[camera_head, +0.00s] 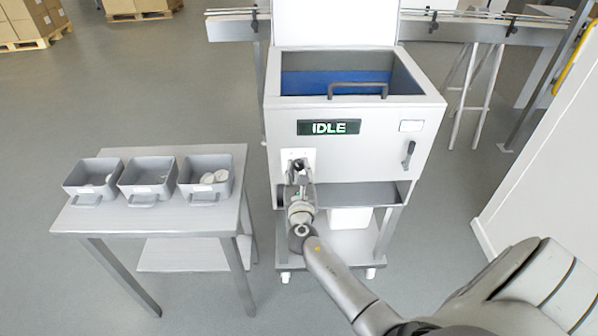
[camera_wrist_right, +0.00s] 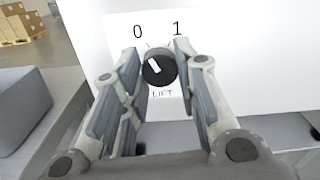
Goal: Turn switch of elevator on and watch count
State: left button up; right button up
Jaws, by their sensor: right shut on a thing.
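The elevator switch is a black round knob (camera_wrist_right: 160,67) with a white mark, on a white plate lettered "0", "1" and "LIFT". In the right wrist view its mark tilts up and left, toward the 0. My right gripper (camera_head: 299,178) is at the machine's front, its fingers on either side of the knob and shut on it. In the head view the gripper hides the knob, and part of the white plate (camera_head: 308,155) shows. The display (camera_head: 329,127) above reads "IDLE"; no count shows. My left gripper is out of view.
The machine (camera_head: 375,163) has an open blue-lined top and a dark handle (camera_head: 408,153) at front right. A side table (camera_head: 165,219) at left carries three grey bins, the nearest being a bin (camera_head: 207,198) with white round pieces. A white wall panel (camera_head: 545,165) stands at right.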

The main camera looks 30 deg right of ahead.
jog(key=m+b, duration=0.2)
jog(key=m, duration=0.1)
jog(key=m+b, duration=0.2)
jog(key=m, duration=0.1)
jog(key=shift+f+m, duration=0.2)
jog(key=shift+m, duration=0.1)
jog(key=shift+r+m+b, duration=0.1)
jog(key=shift+m+b, duration=1.05)
jog(key=shift+m, duration=1.15)
jog(key=shift+c, duration=0.2)
jog(key=shift+o, duration=0.2)
jog(key=shift+c, duration=0.2)
jog(key=o, duration=1.1)
jog(key=shift+c, duration=0.2)
jog(key=v, duration=1.2)
